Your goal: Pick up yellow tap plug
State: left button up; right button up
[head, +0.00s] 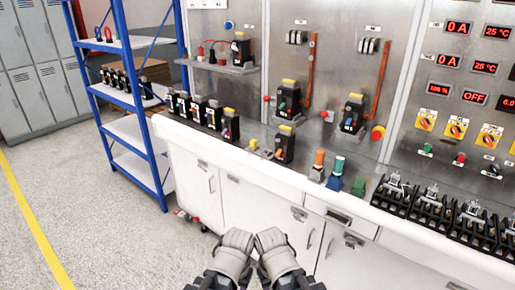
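A small yellow piece (253,144) sits on the grey counter top, left of a black breaker with a yellow top (284,144); it looks like the yellow tap plug, but it is too small to be sure. My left gripper (238,238) and my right gripper (269,238) are side by side at the bottom middle, in front of the cabinet doors. Both are apart from the counter's objects. No held object shows, and their fingers are not clear enough to tell open from shut.
Orange (318,165), blue (336,172) and green (359,187) pieces stand right of the breaker. A row of black breakers (200,112) fills the counter's left end. Black terminal units (440,215) line the right. A blue shelf rack (130,100) stands left; the floor before it is clear.

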aim_at(253, 143)
jog(key=i+j+z, duration=0.25)
jog(key=i, duration=0.2)
jog(key=i+j+z, duration=0.25)
jog(key=i, duration=0.2)
